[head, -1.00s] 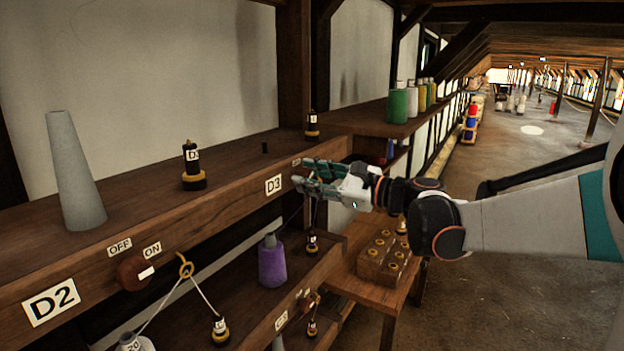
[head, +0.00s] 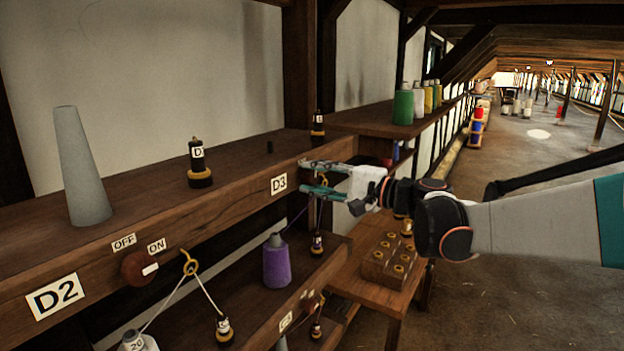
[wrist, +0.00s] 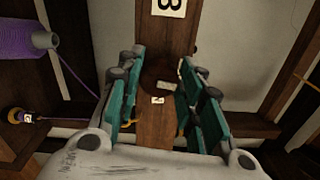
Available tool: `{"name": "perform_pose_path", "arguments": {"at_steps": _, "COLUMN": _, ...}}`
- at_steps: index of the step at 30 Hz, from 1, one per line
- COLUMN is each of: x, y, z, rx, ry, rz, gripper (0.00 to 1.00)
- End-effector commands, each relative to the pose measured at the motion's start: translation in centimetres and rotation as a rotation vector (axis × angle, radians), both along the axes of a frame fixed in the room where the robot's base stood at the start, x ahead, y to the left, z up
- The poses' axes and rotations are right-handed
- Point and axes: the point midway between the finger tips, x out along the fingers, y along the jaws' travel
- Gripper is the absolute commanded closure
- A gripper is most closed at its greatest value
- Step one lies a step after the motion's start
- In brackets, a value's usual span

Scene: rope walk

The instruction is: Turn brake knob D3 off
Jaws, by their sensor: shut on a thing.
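Brake knob D3 (wrist: 158,73) is a dark reddish-brown round knob on the front of a wooden beam, with a white mark (wrist: 166,86) on it. In the wrist view it lies between the teal fingers of my gripper (wrist: 160,78), which is shut on it. A small white plate (wrist: 158,100) is beside the knob; its word is too small to read. In the head view my gripper (head: 304,177) is at the beam, just right of the D3 label (head: 278,184), and hides the knob.
Knob D2 (head: 139,268) with OFF and ON plates is nearer on the same beam. A grey cone (head: 82,170) and a black bobbin (head: 199,165) stand on top. A purple spool (head: 276,262) is on the shelf below. A wooden table (head: 360,285) stands beneath my arm.

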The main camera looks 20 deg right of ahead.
Motion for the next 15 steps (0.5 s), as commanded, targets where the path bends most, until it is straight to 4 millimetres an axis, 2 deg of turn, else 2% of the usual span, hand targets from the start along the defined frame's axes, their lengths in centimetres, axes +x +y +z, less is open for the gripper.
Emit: {"name": "perform_pose_path", "arguments": {"at_steps": 15, "x": -0.04, "y": 0.03, "z": -0.14, "rx": -0.120, "ry": -0.108, "rz": 0.001, "gripper": 0.90}}
